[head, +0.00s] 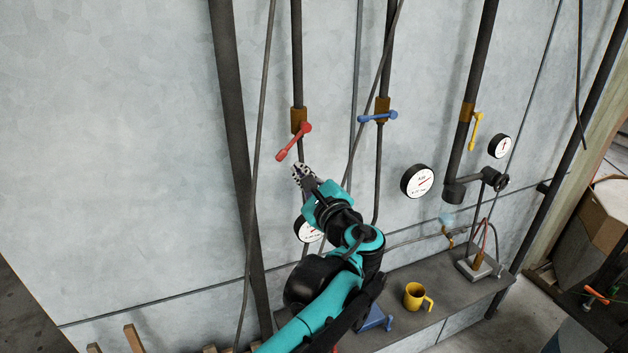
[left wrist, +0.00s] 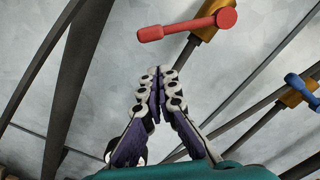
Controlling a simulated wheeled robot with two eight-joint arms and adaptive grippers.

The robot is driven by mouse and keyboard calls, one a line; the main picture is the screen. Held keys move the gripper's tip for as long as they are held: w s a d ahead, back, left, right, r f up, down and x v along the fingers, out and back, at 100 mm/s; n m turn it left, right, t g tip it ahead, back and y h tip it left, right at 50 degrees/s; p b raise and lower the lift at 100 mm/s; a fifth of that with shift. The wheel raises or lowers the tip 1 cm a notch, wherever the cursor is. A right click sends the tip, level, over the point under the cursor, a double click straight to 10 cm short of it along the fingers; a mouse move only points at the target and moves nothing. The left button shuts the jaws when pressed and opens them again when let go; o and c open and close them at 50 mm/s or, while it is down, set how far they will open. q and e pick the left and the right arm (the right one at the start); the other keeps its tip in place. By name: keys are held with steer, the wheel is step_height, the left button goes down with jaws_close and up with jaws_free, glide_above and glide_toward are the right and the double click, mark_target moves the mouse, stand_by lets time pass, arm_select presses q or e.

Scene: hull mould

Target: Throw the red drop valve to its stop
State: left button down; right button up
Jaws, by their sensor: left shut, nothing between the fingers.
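The red drop valve (head: 293,142) has a red lever on a brass body on a dark vertical pipe. Its lever slants down and to the left from a round hub at the upper right. In the left wrist view the red lever (left wrist: 187,27) lies across the top, beyond my fingertips. My left gripper (head: 299,170) is shut and empty, just below the red lever; in the left wrist view its fingers (left wrist: 157,82) meet, with a visible space between them and the lever. My right gripper is not in view.
A blue-handled valve (head: 378,117) is right of the red one, and a yellow-handled valve (head: 476,130) is farther right. A round gauge (head: 417,181) is on the wall; another is partly behind my arm. A yellow mug (head: 416,297) stands on the ledge (head: 455,292). Thin cables hang nearby.

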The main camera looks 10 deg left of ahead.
arm_select(q)
steer(key=shift+s+a+r, duration=0.35)
steer(key=shift+a+r, duration=0.4)
steer(key=shift+r, duration=0.05)
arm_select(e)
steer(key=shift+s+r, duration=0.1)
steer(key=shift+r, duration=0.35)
arm_select(q)
steer(key=shift+s, duration=0.1)
steer(key=shift+s+a+r+m+p, duration=0.2)
steer(key=shift+m+p, duration=0.1)
steer(key=shift+m, duration=0.1)
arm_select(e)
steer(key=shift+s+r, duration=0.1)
